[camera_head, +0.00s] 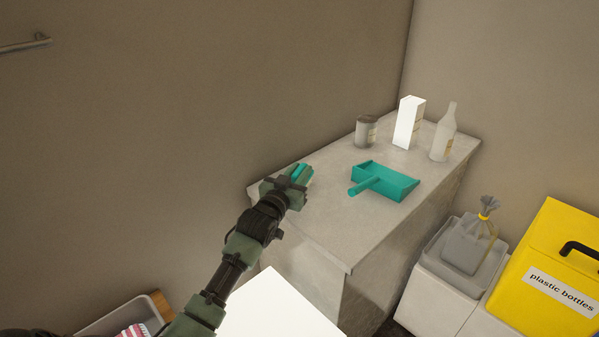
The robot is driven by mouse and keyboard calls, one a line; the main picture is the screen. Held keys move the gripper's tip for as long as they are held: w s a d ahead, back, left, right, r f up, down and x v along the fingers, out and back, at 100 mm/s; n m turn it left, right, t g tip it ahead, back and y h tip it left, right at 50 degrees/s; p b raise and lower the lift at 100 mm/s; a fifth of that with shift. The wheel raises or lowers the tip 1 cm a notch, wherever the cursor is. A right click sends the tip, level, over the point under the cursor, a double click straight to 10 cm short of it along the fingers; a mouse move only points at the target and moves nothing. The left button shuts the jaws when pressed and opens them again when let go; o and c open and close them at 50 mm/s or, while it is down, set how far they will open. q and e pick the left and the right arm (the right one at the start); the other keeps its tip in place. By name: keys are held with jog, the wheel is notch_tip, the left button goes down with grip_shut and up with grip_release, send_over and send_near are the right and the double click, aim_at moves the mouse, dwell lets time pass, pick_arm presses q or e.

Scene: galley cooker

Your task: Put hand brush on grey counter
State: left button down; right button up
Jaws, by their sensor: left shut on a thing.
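The grey counter (329,222) stands in the middle of the head view, against the wall. My left gripper (298,177) is over the counter's left end. It is shut on a teal piece, which looks like the hand brush (301,170); the gripper hides most of it. I cannot tell whether the brush touches the counter top. A teal dustpan (394,183) lies on the counter to the right of the gripper, apart from it. My right gripper is not in view.
A can (366,132), a white carton (408,122) and a bottle (443,133) stand at the counter's back. A yellow bin (547,263) labelled plastic bottles and a grey tray with a tied bag (470,240) are at right. The counter's front middle is clear.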

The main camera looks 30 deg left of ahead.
pick_arm(q)
jog(key=c, duration=1.2)
grip_release()
jog(key=shift+f, duration=0.1)
jog(key=shift+r, duration=0.2)
jog(key=shift+s+f, duration=0.15)
jog(key=shift+s, duration=0.2)
jog(key=s, duration=1.1)
jog(key=shift+s+d, duration=0.2)
jog(key=shift+d, duration=0.1)
